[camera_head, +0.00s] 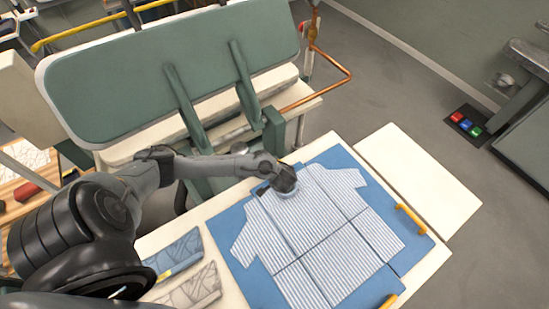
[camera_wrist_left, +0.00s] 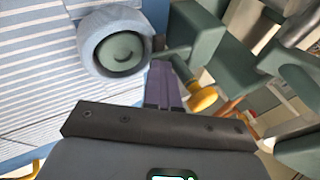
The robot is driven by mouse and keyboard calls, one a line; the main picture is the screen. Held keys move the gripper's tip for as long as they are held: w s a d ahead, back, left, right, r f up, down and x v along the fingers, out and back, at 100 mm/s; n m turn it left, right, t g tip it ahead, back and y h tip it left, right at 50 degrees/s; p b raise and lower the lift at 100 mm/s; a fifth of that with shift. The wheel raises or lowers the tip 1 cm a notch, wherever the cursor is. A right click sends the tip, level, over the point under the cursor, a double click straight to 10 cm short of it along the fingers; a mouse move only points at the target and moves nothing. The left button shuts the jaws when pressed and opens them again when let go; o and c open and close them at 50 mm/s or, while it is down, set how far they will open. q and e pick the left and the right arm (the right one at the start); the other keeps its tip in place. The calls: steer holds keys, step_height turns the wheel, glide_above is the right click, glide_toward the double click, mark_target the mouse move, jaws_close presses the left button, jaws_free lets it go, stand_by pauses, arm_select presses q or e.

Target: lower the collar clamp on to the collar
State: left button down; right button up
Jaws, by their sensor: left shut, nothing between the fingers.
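A striped blue-and-white shirt (camera_head: 318,225) lies flat on a blue board. Its collar (camera_wrist_left: 88,45) is a raised blue ring around a round green disc (camera_wrist_left: 122,53) in the left wrist view. My left gripper (camera_head: 284,180) is over the collar end of the shirt and hides part of it in the head view. In the left wrist view its narrow purple fingers (camera_wrist_left: 164,82) are shut and empty, just beside the collar ring. A green arm (camera_wrist_left: 220,58) with a yellow-orange knob (camera_wrist_left: 204,98) is close beside the fingers, probably the collar clamp; contact is unclear. My right gripper is out of view.
A large green padded panel (camera_head: 165,70) stands behind the table, with a green post (camera_head: 273,132) and copper pipe (camera_head: 335,80) near it. Yellow handles (camera_head: 411,219) sit on the board's edge. Folded fabrics (camera_head: 190,288) lie at front left. The right table leaf (camera_head: 420,180) is bare.

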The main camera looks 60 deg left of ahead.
arm_select(q)
steer(key=shift+s+f, duration=0.1)
steer(key=shift+f, duration=0.15)
steer(key=shift+r, duration=0.1)
steer(key=shift+d+r+p, duration=0.25)
steer(key=shift+r+p, duration=0.35)
steer(key=shift+p, duration=0.1)
steer(key=p+v, duration=0.7)
steer(key=v, duration=0.2)
steer(key=shift+d+f+p, duration=0.25)
steer(key=shift+d+p, duration=0.05)
steer(key=shift+d, duration=0.05)
steer(key=shift+s, duration=0.1)
